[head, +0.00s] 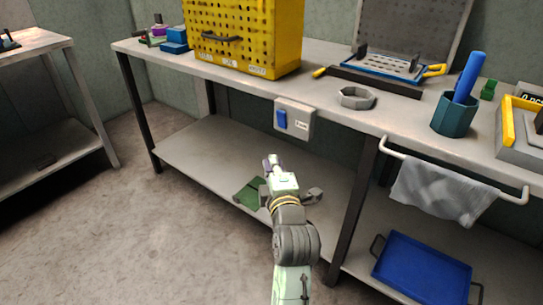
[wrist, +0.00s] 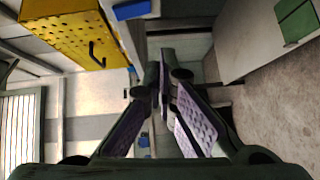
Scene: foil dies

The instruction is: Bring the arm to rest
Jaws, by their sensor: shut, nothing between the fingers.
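My arm reaches up from the bottom middle of the head view. My gripper (head: 272,163) is in front of the workbench (head: 215,148), over its lower shelf and below the level of the top. In the wrist view, my gripper (wrist: 165,95) shows with its two purple-padded fingers close together at the tips. It is shut and nothing shows between the fingers.
A yellow perforated cabinet (head: 245,35), a grey ring (head: 357,97) and a teal cup (head: 455,113) holding a blue rod stand on the bench. A switch box (head: 296,120) and a towel rail (head: 512,196) stick out at its front. A blue tray (head: 425,268) lies below. The floor at left is clear.

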